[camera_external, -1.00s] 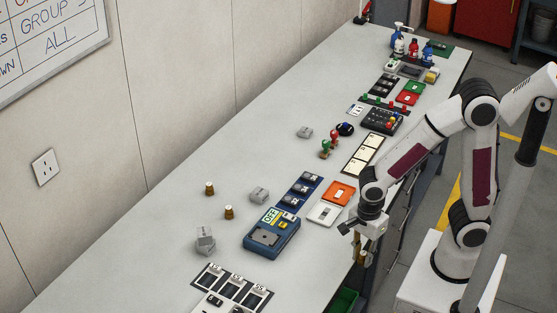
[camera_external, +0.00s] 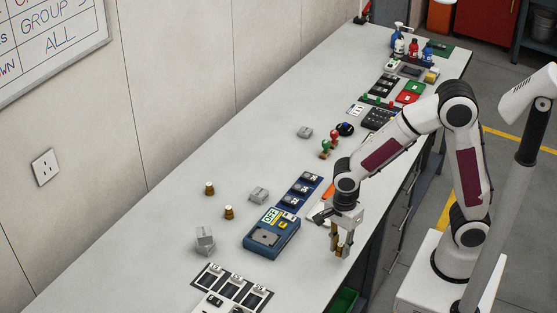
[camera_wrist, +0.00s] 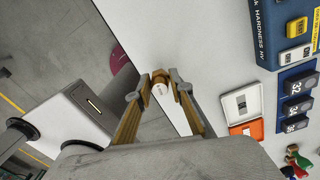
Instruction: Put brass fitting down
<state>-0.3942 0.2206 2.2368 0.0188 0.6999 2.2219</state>
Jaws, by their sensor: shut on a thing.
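My gripper (camera_external: 341,247) hangs pointing down above the front edge area of the bench, right of the blue hardness tester (camera_external: 271,233). In the wrist view my gripper (camera_wrist: 162,80) is shut on a small cylinder with a pale, marked top, the brass fitting (camera_wrist: 162,90). The fingers hide most of its sides. In the external view it cannot be told apart from the brass-coloured fingers. I cannot tell whether its underside touches the bench. Two other brass fittings, one farther back (camera_external: 209,189) and one nearer (camera_external: 228,212), stand upright on the bench at the left.
Grey blocks (camera_external: 205,238) lie left of the tester. Numbered blocks sit in a blue rack (camera_external: 302,189) behind it. A white plate (camera_wrist: 241,104) and an orange plate (camera_wrist: 246,130) lie close to my gripper. Bare bench (camera_external: 310,262) lies between tester and front edge.

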